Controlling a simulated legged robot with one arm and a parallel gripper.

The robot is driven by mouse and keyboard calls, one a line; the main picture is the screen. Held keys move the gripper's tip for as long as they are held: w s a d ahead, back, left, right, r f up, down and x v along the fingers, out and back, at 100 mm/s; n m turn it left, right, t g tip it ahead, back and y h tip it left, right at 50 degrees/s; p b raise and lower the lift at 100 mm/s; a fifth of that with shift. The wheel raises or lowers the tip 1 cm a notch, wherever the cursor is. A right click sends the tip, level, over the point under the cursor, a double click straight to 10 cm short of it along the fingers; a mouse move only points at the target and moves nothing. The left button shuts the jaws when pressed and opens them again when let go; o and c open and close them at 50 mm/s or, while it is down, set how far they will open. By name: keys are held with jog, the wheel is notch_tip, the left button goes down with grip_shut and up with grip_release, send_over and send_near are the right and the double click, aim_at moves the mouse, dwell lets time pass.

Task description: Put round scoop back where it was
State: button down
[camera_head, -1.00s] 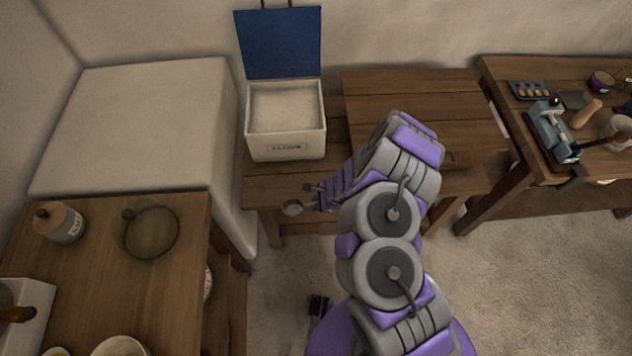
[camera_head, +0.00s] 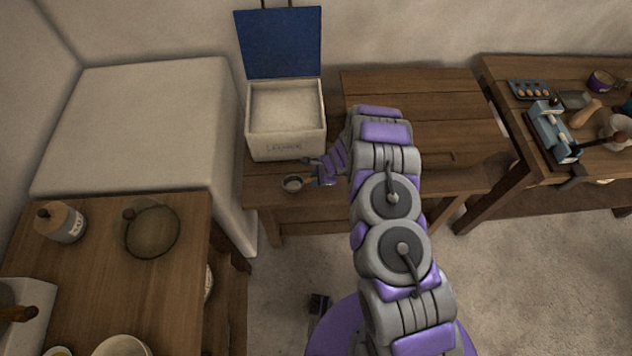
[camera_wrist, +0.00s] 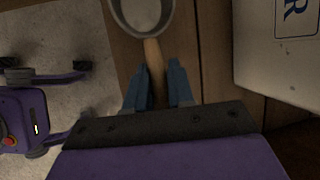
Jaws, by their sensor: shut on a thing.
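The round scoop (camera_head: 292,184) has a small grey metal bowl and a wooden handle. In the head view it is at the front of the white flour box, over the low wooden table. In the wrist view its bowl (camera_wrist: 143,12) shows at the top, partly cut off, with the handle (camera_wrist: 154,60) running down between the fingers. My gripper (camera_head: 314,172) is shut on the handle; its blue fingers also show in the wrist view (camera_wrist: 160,88). I cannot tell whether the bowl touches the table. The white flour box (camera_head: 287,145) stands with its blue lid (camera_head: 280,42) raised.
A bare wooden surface (camera_head: 420,90) lies right of the box. A side table (camera_head: 195,230) at left carries a lidded jar (camera_head: 62,222) and a round glass dish (camera_head: 152,232). The table at far right holds a blue scale (camera_head: 551,130) and several utensils.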

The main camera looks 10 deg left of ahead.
jog(key=shift+w+a, duration=0.1)
jog(key=shift+w, duration=0.1)
jog(key=shift+f+b, duration=0.5)
jog(key=shift+f, duration=1.25)
jog(key=shift+f, duration=0.1)
jog(key=c, duration=1)
grip_release()
jog(key=shift+r, duration=0.2)
jog(key=p+v, duration=0.2)
jog(key=v, duration=1)
jog(key=shift+a+r, duration=0.1)
